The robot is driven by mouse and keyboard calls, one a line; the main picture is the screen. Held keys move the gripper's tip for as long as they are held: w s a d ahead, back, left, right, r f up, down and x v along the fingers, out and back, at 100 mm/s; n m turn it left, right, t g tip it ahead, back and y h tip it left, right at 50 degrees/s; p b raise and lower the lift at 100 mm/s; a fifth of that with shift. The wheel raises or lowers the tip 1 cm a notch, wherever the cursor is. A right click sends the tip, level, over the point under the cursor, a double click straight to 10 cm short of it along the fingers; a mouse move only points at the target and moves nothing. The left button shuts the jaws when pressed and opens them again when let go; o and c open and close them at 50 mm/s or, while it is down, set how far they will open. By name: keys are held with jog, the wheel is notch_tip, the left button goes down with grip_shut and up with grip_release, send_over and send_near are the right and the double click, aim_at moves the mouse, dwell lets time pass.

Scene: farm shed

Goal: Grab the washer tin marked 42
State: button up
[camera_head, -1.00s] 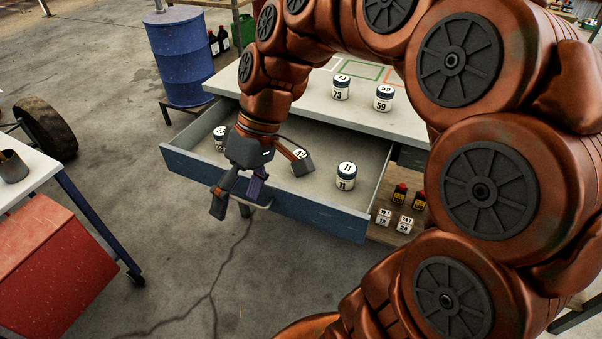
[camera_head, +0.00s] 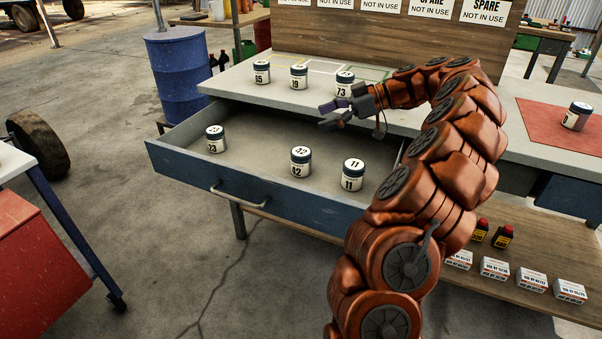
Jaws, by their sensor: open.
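The washer tin marked 42 (camera_head: 301,163) stands upright in the open drawer (camera_head: 262,198), near its front wall. My gripper (camera_head: 325,115) is open and empty, pointing left. It is above the back part of the drawer, beyond the tin 42 and apart from it, in front of the tin marked 73 (camera_head: 344,84).
Tins marked 19 (camera_head: 299,77) and 55 or 65 (camera_head: 262,72) stand on the worktop (camera_head: 237,86). Another tin (camera_head: 576,116) stands on a red mat (camera_head: 540,122) at right. Small boxes (camera_head: 494,268) sit on the lower shelf. The drawer floor between tins is clear.

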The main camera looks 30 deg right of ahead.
jog(key=d+f, duration=0.2)
jog(key=b, duration=0.1)
send_near(305, 151)
jog(key=a+f, duration=0.1)
jog(key=w+a+f, duration=0.1)
jog(key=a, duration=0.1)
jog(key=shift+w+f+t, duration=0.15)
jog(key=shift+w+t, duration=0.05)
jog(key=shift+t, duration=0.1)
jog(key=shift+b+x, duration=0.3)
jog(key=shift+x, duration=2.95)
jog(key=shift+d+f, duration=0.1)
jog(key=shift+c, duration=0.3)
jog(key=c, duration=1.3)
jog(key=shift+o, duration=0.2)
